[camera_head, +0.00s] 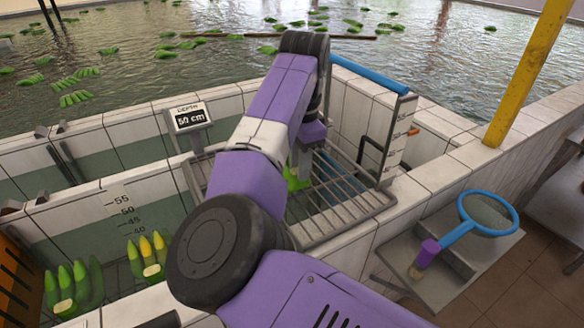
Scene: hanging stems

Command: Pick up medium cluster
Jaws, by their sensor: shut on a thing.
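My gripper (301,160) hangs from the end of my purple arm over the wire rack and is partly hidden by the arm. Two other clusters are at the lower left: a green one (82,287) and one with yellow and green fingers (148,256).
The wire rack (345,213) with a blue handle (368,74) lies across the tiled tank. A depth display (190,117) stands behind it. A blue round-headed tool (462,231) rests on a side shelf. Several green clusters float in the water beyond.

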